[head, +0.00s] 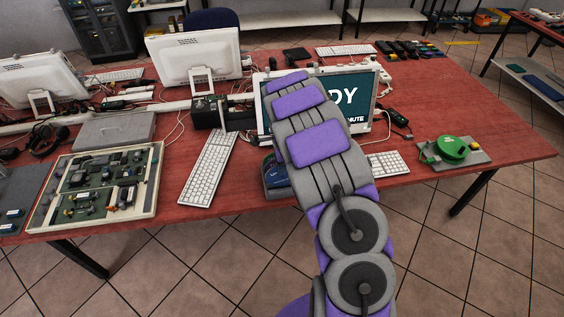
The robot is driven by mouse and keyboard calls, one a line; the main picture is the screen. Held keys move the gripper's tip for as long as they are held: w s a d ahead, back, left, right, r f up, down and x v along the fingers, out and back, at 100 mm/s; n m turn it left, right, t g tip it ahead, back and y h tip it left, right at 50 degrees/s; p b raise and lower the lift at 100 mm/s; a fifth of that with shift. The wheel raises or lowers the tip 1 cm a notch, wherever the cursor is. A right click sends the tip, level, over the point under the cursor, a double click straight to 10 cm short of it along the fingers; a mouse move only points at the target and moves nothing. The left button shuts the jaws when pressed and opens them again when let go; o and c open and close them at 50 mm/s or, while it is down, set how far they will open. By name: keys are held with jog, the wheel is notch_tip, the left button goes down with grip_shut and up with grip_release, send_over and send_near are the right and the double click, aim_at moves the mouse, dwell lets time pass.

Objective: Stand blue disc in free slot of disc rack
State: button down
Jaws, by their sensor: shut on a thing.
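My grey and purple arm reaches up the middle of the head view, over the table's front edge and across the screen. My gripper is hidden beyond the arm, so its jaws and anything in them do not show. No blue disc can be made out for certain. A dark blue object (272,174), partly covered by my arm, sits at the table's front edge; I cannot tell whether it is the disc rack. A green round thing (453,147) lies on a grey plate (480,157) at the right.
The red table (430,192) holds a screen (371,85), a white keyboard (208,168), a smaller keyboard (388,164), a tray of electronic parts (150,190), a dark box (208,112) and several loose cables. Bare tabletop shows at the right and along the front edge.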

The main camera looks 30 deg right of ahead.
jog(key=shift+f, duration=0.45)
jog(key=shift+d, duration=0.1)
jog(key=c, duration=1.1)
grip_release()
jog(key=shift+r, duration=0.1)
jog(key=r+p, duration=0.1)
jog(key=r, duration=0.4)
jog(key=r+p, duration=0.1)
jog(key=r, duration=0.5)
jog(key=r+p, duration=0.1)
jog(key=r, duration=0.5)
jog(key=shift+d+p, duration=0.35)
jog(key=shift+p, duration=0.05)
